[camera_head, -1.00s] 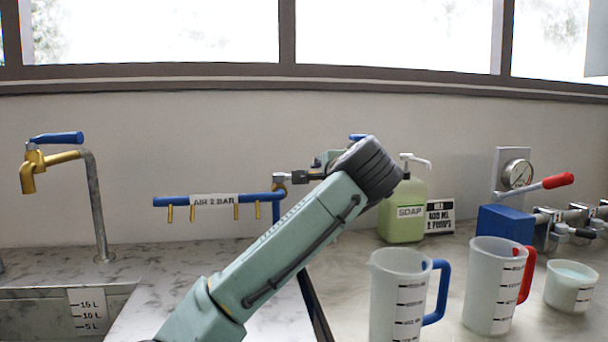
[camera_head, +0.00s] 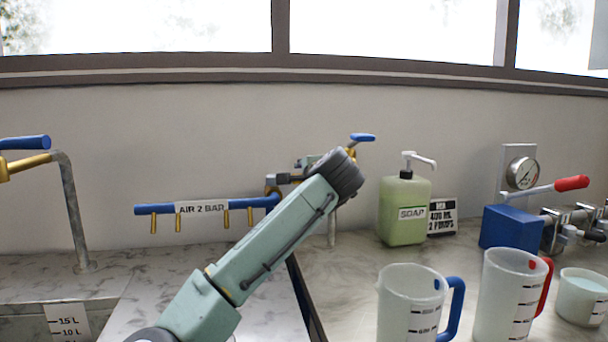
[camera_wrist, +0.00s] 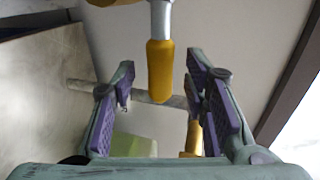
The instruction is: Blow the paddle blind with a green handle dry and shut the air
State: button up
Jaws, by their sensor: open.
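In the wrist view my gripper (camera_wrist: 160,78) is open, with purple pads on both fingers. A yellow-brass cylinder (camera_wrist: 160,70) on a grey stem shows between the fingers; I cannot tell whether it is between the pads or beyond them. In the head view my gripper is mostly hidden behind my wrist, near the right end of the blue air bar (camera_head: 165,210). The bar is labelled AIR 2 BAR and has several brass nozzles. A brass fitting (camera_head: 272,190) sits at its right end, partly hidden. I cannot make out a paddle blind with a green handle.
A brass tap with a blue lever (camera_head: 362,137) stands behind my wrist. A green soap bottle (camera_head: 403,212), a blue-handled jug (camera_head: 408,305), a red-handled jug (camera_head: 510,290) and a small cup (camera_head: 582,298) stand right. A sink tap (camera_head: 70,200) is at left.

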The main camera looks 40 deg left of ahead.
jog(key=shift+x, duration=1.1)
jog(key=shift+c, duration=0.6)
grip_shut()
